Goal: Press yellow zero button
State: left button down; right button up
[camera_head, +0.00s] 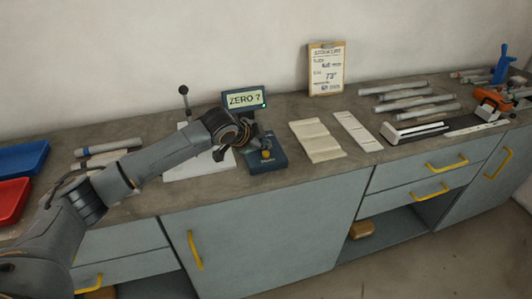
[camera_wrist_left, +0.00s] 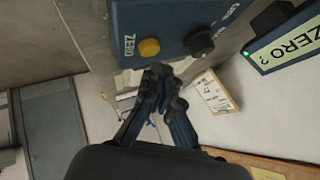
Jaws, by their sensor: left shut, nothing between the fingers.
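The yellow button (camera_head: 266,154) is on a dark blue control box (camera_head: 268,164) on the workbench. In the left wrist view the yellow button (camera_wrist_left: 149,47) sits beside the word ZERO on the blue box (camera_wrist_left: 180,18), with a dark knob further along the same face. My left gripper (camera_head: 252,142) is shut and empty, just above and beside the button in the head view. In the left wrist view its fingertips (camera_wrist_left: 161,72) show close below the button, with a small gap in the picture. I cannot tell the exact distance. My right gripper is not in view.
A display (camera_head: 244,99) reading "ZERO ?" stands behind the box. A white plate (camera_head: 200,166) lies left of it under my arm. Blue (camera_head: 22,156) and red trays (camera_head: 12,200) sit left.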

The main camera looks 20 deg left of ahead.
aim_at(264, 155)
pick_arm(q)
jog(key=shift+f, duration=0.2)
jog(key=shift+f, duration=0.15)
jog(key=shift+f, duration=0.55)
dwell(0.6)
jog(key=shift+p, duration=0.3)
jog(key=shift+r+p, duration=0.9)
jog(key=shift+p, duration=0.15)
notch_tip(264, 155, up, 5)
jog(key=p, duration=0.5)
jog(key=shift+r, duration=0.1)
